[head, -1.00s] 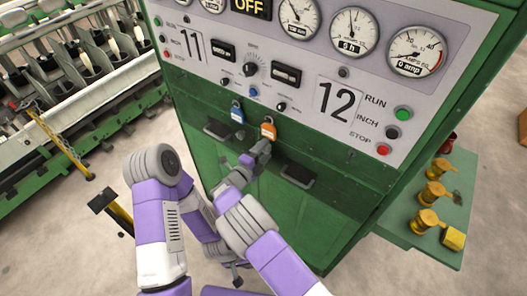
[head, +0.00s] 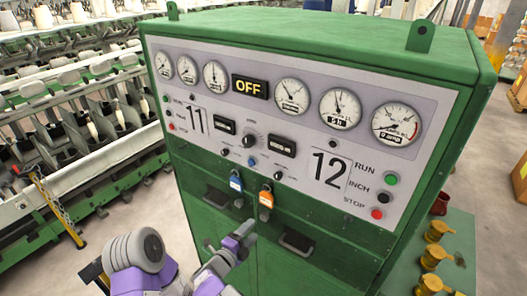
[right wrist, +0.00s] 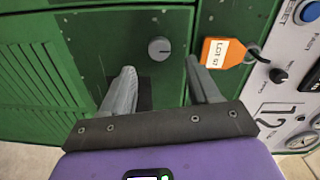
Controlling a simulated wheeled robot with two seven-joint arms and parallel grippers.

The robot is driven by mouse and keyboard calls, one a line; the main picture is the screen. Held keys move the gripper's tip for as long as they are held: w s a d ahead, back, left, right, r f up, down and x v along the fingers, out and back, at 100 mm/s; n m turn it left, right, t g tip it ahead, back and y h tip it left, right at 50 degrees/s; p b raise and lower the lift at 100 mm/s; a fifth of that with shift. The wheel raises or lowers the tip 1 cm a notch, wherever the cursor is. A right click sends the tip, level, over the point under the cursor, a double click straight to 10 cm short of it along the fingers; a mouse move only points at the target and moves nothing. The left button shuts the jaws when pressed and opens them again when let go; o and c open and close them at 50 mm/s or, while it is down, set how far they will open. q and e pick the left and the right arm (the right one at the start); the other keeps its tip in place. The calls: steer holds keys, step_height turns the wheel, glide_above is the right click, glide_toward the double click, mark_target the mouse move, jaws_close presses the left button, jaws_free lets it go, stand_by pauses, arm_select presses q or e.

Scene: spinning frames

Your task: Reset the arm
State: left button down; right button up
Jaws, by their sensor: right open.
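My right gripper (head: 246,232) is open and empty, in front of the green cabinet (head: 190,215) just below the orange tag (head: 266,199). In the right wrist view my right gripper (right wrist: 160,85) has its two grey fingers apart, and a round grey knob (right wrist: 159,49) on the cabinet shows beyond the gap. The orange tag (right wrist: 223,53), lettered LOT 57, hangs beside the right-hand finger. My purple and white arm links show at the bottom left of the head view. My left gripper is not visible.
The control panel (head: 300,160) has gauges, an OFF display (head: 250,86), buttons and knobs. A blue tag (head: 236,182) hangs left of the orange one. Dark handles, including one (head: 296,242), sit below. Spinning machinery (head: 70,140) stands left; a green table with yellow items (head: 435,258) stands right.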

steer(key=s+d+f+m+g+b, duration=0.25)
steer(key=d+f+m, duration=0.2)
steer(key=f, duration=0.25)
steer(key=s+d+f+m+g+b, duration=0.1)
steer(key=s+d+f+m+g, duration=0.25)
steer(key=d+f, duration=0.35)
steer(key=s+d+f+m+g+b, duration=0.2)
steer(key=s+d+f+m+g, duration=0.15)
steer(key=f, duration=0.45)
steer(key=s+d+f+n+g+y+b, duration=0.2)
steer(key=s+f+n+y+b, duration=0.4)
steer(key=n, duration=0.9)
steer(key=s+d+f+n+g+y+b, duration=0.1)
steer(key=s+f+n+g+y+b, duration=0.2)
steer(key=s+f+n+y+b, duration=0.3)
steer(key=s+f+n, duration=0.4)
steer(key=s+n, duration=0.5)
steer(key=n, duration=0.1)
steer(key=shift+d+y, duration=0.35)
steer(key=shift+y, duration=0.05)
steer(key=shift+f, duration=0.1)
